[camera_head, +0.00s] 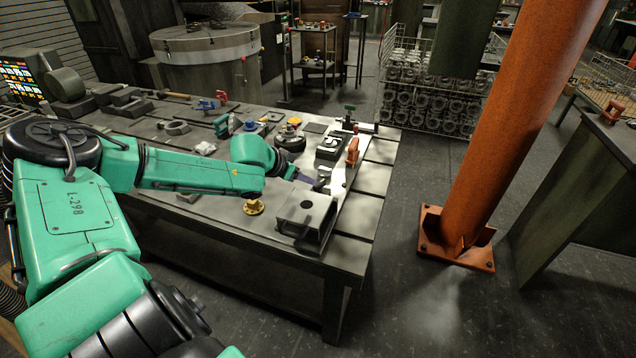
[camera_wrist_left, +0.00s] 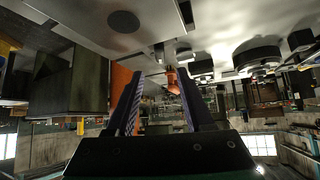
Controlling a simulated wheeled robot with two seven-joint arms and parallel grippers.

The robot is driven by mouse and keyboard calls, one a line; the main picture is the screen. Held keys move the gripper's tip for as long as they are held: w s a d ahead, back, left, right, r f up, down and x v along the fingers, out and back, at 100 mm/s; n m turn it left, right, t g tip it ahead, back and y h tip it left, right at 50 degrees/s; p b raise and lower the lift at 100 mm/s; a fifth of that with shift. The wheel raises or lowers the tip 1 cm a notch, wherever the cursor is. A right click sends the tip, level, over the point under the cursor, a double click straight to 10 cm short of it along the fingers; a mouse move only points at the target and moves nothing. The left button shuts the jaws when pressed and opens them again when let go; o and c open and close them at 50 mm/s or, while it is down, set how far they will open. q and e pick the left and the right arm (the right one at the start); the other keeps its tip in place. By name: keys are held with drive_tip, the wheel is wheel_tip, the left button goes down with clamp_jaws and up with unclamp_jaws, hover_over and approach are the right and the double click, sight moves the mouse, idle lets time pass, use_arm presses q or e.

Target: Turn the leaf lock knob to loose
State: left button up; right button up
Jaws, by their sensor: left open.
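My left arm reaches in from the left over the workbench. Its gripper (camera_head: 318,183) is open and empty, low over the bench near its right end. In the left wrist view the gripper's two fingers (camera_wrist_left: 160,82) stand apart, and that picture is upside down. A yellow lobed knob (camera_head: 254,207) sits near the bench's front edge, left of a grey block with a round hole (camera_head: 306,208). An orange upright part (camera_head: 352,152) stands beyond the gripper; an orange part (camera_wrist_left: 172,80) shows between the fingers. I cannot tell which part is the leaf lock knob. My right gripper is not visible.
An orange column (camera_head: 520,110) stands right of the bench. Wire baskets of castings (camera_head: 432,105) are behind.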

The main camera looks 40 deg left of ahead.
sight(319, 183)
use_arm(q)
drive_tip(key=x, duration=0.4)
drive_tip(key=shift+w+a+b, duration=0.15)
drive_tip(key=shift+w+b, duration=0.05)
drive_tip(key=shift+b, duration=0.1)
drive_tip(key=shift+w+f, duration=0.3)
drive_tip(key=shift+f, duration=0.05)
drive_tip(key=x, duration=0.3)
drive_tip(key=shift+w+f, duration=0.2)
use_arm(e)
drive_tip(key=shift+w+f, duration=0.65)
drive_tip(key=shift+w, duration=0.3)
use_arm(q)
drive_tip(key=shift+s, duration=0.1)
drive_tip(key=shift+c, duration=0.9)
clamp_jaws()
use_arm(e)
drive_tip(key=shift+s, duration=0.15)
